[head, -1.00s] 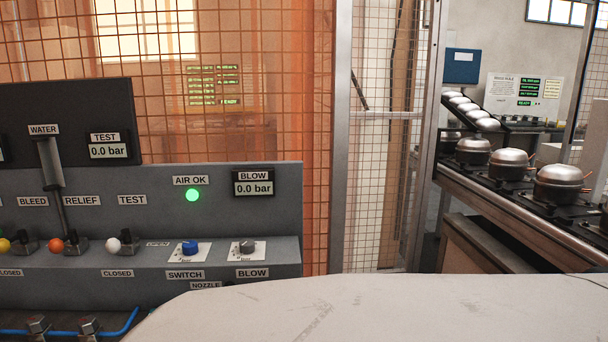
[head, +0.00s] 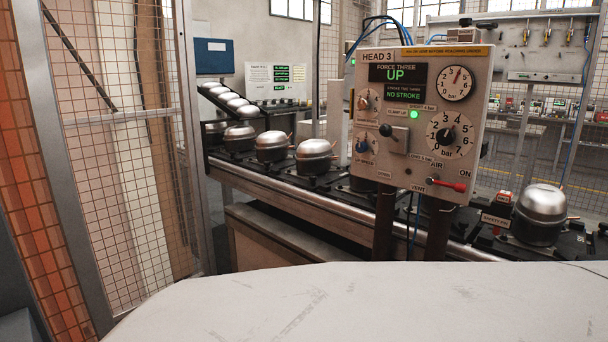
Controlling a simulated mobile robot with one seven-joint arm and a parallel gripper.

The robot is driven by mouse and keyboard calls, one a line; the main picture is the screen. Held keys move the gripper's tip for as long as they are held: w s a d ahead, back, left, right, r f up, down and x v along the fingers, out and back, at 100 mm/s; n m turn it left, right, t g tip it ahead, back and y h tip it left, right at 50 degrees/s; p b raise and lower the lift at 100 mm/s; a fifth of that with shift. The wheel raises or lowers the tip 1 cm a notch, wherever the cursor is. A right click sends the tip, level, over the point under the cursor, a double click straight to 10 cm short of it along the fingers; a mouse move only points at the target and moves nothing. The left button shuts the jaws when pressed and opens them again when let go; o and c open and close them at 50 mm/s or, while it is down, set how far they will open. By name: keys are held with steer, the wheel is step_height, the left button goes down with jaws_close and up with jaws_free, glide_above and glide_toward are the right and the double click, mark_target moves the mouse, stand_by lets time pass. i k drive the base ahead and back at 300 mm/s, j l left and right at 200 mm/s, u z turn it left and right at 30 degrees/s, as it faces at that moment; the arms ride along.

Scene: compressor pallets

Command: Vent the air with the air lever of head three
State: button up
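The head three panel (head: 397,125) stands on dark posts in front of the conveyor, right of the middle in the head view. Its label reads HEAD 3, and its display (head: 398,83) reads FORCE THREE UP and NO STROKE. The air lever (head: 447,185) is red and sits at the panel's lower right, between the words VENT and ON. It lies nearly level with its red end to the right, on the ON side. A pressure gauge (head: 456,83) is at the panel's top right. A green lamp (head: 414,114) is lit. My gripper is not in view.
A conveyor (head: 300,185) with several silver compressors crosses behind the panel. A mesh fence with a metal post (head: 196,150) stands at the left. A pale flat surface (head: 350,300) fills the bottom. A tool board (head: 545,50) is at the back right.

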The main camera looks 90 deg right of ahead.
mark_target(447, 185)
steer(key=z, duration=3.3)
steer(key=j+u, duration=0.1)
steer(key=j, duration=0.65)
